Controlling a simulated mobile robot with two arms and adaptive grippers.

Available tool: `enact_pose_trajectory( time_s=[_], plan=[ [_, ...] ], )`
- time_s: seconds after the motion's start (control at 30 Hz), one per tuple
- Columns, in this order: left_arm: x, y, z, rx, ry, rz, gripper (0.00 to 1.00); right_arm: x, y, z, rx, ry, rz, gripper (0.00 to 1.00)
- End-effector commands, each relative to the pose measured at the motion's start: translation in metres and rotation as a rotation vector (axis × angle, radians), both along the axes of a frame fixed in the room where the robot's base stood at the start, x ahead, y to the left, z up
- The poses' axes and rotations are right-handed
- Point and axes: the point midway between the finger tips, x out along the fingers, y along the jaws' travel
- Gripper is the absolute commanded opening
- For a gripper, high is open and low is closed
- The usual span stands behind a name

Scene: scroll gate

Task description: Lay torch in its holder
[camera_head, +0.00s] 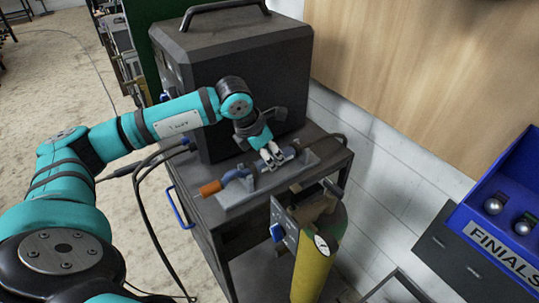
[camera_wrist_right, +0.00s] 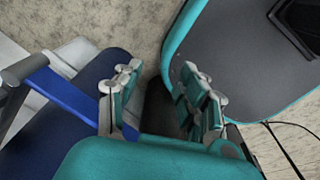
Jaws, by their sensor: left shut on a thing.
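The torch (camera_head: 237,176) has an orange tip at its left end, a blue-grey curved neck and a dark cable at its right end. It lies lengthwise along the grey holder (camera_head: 247,197), a long plate with raised supports on top of the dark cart. I cannot tell whether the torch rests in the supports or is just above them. My left gripper (camera_head: 271,156) comes down from above and is shut on the torch near the middle of its handle. My right gripper (camera_wrist_right: 160,103) shows in the right wrist view with its fingers apart and nothing visibly held.
A large dark welding machine (camera_head: 240,80) stands right behind the holder. A yellow gas cylinder (camera_head: 312,268) with a gauge stands in front of the cart (camera_head: 215,228). Cables hang at the cart's left side.

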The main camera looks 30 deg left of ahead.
Motion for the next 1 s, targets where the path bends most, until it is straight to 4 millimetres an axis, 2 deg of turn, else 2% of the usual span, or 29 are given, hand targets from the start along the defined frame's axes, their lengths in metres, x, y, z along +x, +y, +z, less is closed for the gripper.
enact_pose_trajectory(
  time_s=[0.27,0.3,0.47,0.77,0.87,1.0],
  plan=[
    [0.001,0.0,0.001,-0.001,-0.003,0.0,0.0,0.0,0.0,-0.001,0.0,0.0,0.0,0.4],
    [0.001,0.0,0.001,-0.001,-0.003,0.0,0.38,0.0,0.0,-0.001,0.0,0.0,0.0,0.4],
    [0.0,0.0,0.0,-0.001,-0.002,0.0,0.59,0.0,0.001,-0.001,0.001,0.0,0.0,0.4],
    [-0.001,0.0,0.0,0.0,0.001,0.0,0.6,0.0,0.002,-0.001,0.003,0.001,0.0,0.4],
    [-0.003,0.001,0.008,0.0,0.0,0.0,0.6,0.0,0.002,-0.001,0.002,0.0,0.0,0.4],
    [-0.011,0.005,0.031,0.001,-0.004,0.0,0.6,0.0,0.002,-0.001,0.002,0.0,0.0,0.4]
  ],
)
